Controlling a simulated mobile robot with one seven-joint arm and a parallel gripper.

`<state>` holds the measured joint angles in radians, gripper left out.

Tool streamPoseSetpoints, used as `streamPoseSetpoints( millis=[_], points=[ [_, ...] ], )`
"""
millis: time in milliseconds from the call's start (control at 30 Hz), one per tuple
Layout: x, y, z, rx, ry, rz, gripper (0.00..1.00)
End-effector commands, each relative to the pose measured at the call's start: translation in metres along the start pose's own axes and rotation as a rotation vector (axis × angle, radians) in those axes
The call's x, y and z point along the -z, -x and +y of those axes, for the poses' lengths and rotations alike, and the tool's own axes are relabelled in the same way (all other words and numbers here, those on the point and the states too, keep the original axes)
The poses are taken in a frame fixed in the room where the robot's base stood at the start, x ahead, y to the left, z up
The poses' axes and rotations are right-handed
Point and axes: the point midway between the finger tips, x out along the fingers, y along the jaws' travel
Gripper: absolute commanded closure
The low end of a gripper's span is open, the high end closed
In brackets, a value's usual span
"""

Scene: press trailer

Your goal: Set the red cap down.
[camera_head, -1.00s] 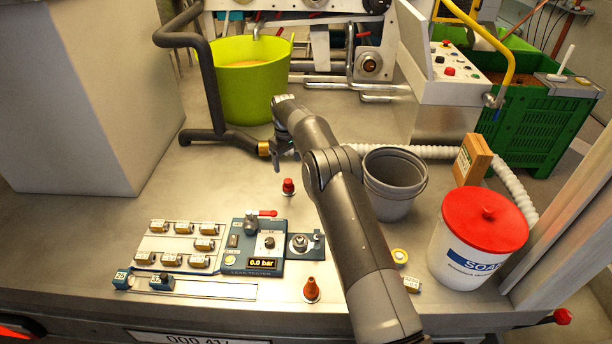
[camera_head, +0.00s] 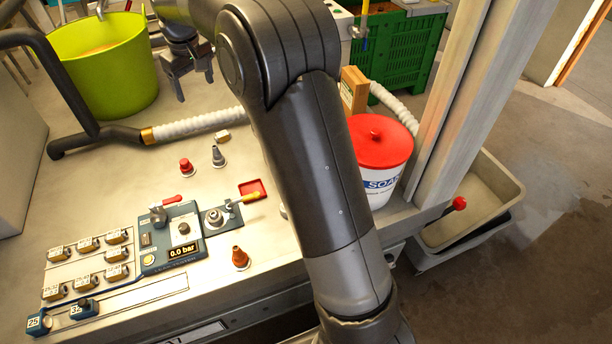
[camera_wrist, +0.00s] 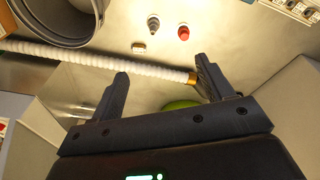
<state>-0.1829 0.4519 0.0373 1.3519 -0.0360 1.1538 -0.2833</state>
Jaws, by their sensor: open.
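The small red cap (camera_head: 186,166) stands upright on the grey worktop, left of a dark grey cone-shaped cap (camera_head: 217,156). The red cap also shows in the wrist view (camera_wrist: 184,33), beyond the fingertips. My gripper (camera_head: 195,88) is above the back of the worktop, apart from the red cap. In the wrist view my gripper (camera_wrist: 161,67) has its fingers spread wide with nothing between them.
A leak tester (camera_head: 168,240), an orange-brown cone (camera_head: 240,258) and a small red tray (camera_head: 252,190) are at the front. A white hose (camera_head: 200,123), green bucket (camera_head: 108,75) and red-lidded soap tub (camera_head: 378,188) surround the area. A grey bucket (camera_wrist: 68,35) shows in the wrist view.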

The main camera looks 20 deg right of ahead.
Motion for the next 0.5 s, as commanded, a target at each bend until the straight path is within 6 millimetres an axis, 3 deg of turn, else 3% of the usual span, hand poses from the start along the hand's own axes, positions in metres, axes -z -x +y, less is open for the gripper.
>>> streamPoseSetpoints(
  millis=[33, 200, 500],
  points=[
    [-0.017, 0.019, 0.001, -0.008, -0.022, 0.015, 0.27],
    [-0.07, 0.062, 0.002, -0.026, -0.091, 0.054, 0.27],
    [-0.175, 0.112, -0.011, -0.056, -0.217, 0.127, 0.27]
  ],
)
